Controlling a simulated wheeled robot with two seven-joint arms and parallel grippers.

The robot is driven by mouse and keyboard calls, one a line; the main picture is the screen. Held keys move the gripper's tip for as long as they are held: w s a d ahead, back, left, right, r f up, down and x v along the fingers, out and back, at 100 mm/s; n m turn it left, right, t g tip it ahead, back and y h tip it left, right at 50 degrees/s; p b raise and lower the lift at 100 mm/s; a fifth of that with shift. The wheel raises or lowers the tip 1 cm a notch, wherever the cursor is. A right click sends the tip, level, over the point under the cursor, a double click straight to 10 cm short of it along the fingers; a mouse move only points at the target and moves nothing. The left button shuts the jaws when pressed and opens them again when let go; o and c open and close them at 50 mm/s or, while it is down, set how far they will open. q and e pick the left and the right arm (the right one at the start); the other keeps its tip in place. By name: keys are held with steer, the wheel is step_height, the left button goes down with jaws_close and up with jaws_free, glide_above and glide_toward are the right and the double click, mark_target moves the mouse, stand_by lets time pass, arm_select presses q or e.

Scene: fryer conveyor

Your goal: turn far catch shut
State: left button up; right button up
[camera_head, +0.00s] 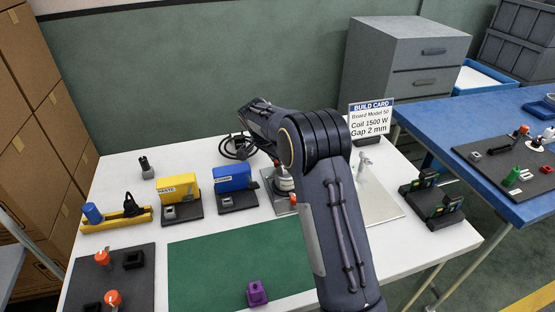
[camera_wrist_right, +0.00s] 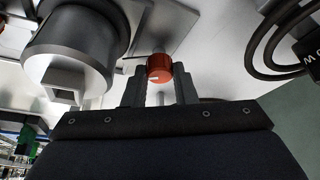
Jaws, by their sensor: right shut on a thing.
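In the right wrist view a red cylindrical catch knob (camera_wrist_right: 160,68) sits between the two fingers of my right gripper (camera_wrist_right: 160,88), which is shut on it. A large grey cylinder (camera_wrist_right: 78,50) with a square socket is close beside the fingers. In the head view my right arm reaches over the table and hides the fingertips and this knob. The grey fixture (camera_head: 284,183) shows partly beside the arm, with a small red part (camera_head: 293,198) at its front. How far the catch is turned cannot be told. My left gripper is not in view.
A yellow box (camera_head: 177,188) and a blue box (camera_head: 232,178) stand left of the fixture. A black cable (camera_head: 238,150) lies behind it. A build card (camera_head: 371,118) stands at right, near a black rack (camera_head: 432,205). The green mat (camera_head: 225,265) is mostly clear, with a purple block (camera_head: 257,293).

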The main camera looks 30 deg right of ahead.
steer(key=m+p, duration=0.1)
steer(key=m, duration=0.1)
steer(key=m+g, duration=0.1)
steer(key=m, duration=0.1)
steer(key=shift+w+r+g+p, duration=0.15)
steer(key=shift+g+p, duration=0.15)
steer(key=shift+p, duration=0.05)
steer(key=shift+m+g+p, duration=0.3)
steer(key=shift+m+p, duration=0.1)
steer(key=shift+m, duration=0.5)
steer(key=o, duration=1)
steer(key=v, duration=0.7)
steer(key=shift+a+r, duration=0.2)
steer(key=shift+r, duration=0.05)
